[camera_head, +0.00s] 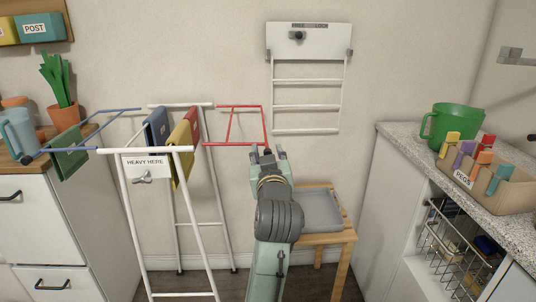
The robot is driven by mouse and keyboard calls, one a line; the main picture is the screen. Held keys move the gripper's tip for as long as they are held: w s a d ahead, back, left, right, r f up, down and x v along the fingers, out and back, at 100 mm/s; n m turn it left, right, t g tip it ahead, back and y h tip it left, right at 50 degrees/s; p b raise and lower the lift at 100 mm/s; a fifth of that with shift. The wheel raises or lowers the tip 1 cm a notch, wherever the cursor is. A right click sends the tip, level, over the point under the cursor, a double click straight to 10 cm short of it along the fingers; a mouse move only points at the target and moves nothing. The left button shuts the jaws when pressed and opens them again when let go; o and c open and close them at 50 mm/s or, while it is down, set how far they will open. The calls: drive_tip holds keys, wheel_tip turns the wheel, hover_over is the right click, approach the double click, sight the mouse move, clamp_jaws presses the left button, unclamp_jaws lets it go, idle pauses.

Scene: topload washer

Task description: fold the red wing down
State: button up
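The red wing (235,145) is a red tube frame on the right side of a white drying rack. It stands out roughly level to the right from the rack's top. Its near bar ends in a small dark knob (267,151) at the right corner. My gripper (268,155) is at that corner, its fingers apart on either side of the knob. The gripper looks open; I cannot tell whether either finger touches the wing.
The white rack (150,150) bears a "HEAVY HERE" sign, hanging cloths and a blue wing (65,153) on the left. A wooden stool (325,238) with a grey item stands behind my arm. A counter (400,140) is at right. A wall-mounted rack (307,105) hangs behind.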

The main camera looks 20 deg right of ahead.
clamp_jaws()
drive_tip(key=shift+r, duration=0.1)
idle(0.6)
